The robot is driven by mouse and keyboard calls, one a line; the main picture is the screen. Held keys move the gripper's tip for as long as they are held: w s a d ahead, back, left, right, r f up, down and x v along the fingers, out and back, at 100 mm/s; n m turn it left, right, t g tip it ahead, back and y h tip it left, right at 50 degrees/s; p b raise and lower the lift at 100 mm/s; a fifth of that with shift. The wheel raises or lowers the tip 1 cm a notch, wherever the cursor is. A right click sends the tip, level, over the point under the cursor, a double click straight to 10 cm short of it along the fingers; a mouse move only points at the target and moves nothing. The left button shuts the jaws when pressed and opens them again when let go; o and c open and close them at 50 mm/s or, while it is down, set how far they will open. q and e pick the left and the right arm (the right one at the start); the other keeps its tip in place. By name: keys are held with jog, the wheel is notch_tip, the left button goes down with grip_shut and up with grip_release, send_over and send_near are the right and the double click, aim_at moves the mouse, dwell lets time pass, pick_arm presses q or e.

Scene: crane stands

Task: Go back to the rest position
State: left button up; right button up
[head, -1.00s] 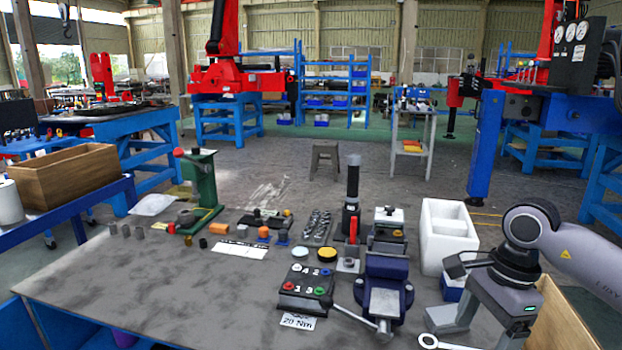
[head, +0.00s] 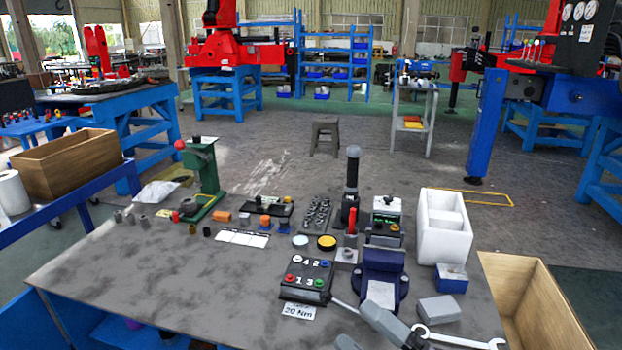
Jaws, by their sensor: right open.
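My right gripper (head: 357,325) shows at the bottom edge of the head view, in front of the vise. Its two grey fingers are apart with nothing seen between them. One finger overlaps the end of the vise's handle in the picture; I cannot tell whether they touch. The rest of this gripper is cut off by the frame. A silver wrench (head: 455,340) lies at the table's front edge, just right of the gripper. The dark blue vise (head: 384,268) stands behind it. My left gripper is not in view.
The grey workbench (head: 140,275) is bare at front left. A black button box (head: 305,278) stands left of the vise. A grey block (head: 439,308), a small blue box (head: 451,280) and a white bin (head: 432,236) are to its right. A wooden crate (head: 545,315) is at far right.

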jog(key=s+d+f+m+t+h+p, duration=0.2)
jog(key=d+f+m+h, duration=0.65)
jog(key=m, duration=0.65)
jog(key=s+d+f+m+g+h, duration=0.2)
jog(key=s+f+m+h, duration=0.1)
jog(key=s+f, duration=0.3)
jog(key=s+d+f+m+g+h+p, duration=0.1)
jog(key=s+d+f+m+g+h, duration=0.1)
jog(key=s+f+m, duration=0.3)
jog(key=shift+s+f+m+g+h, duration=0.4)
jog(key=shift+s+f+g+h, duration=0.05)
jog(key=shift+g, duration=0.25)
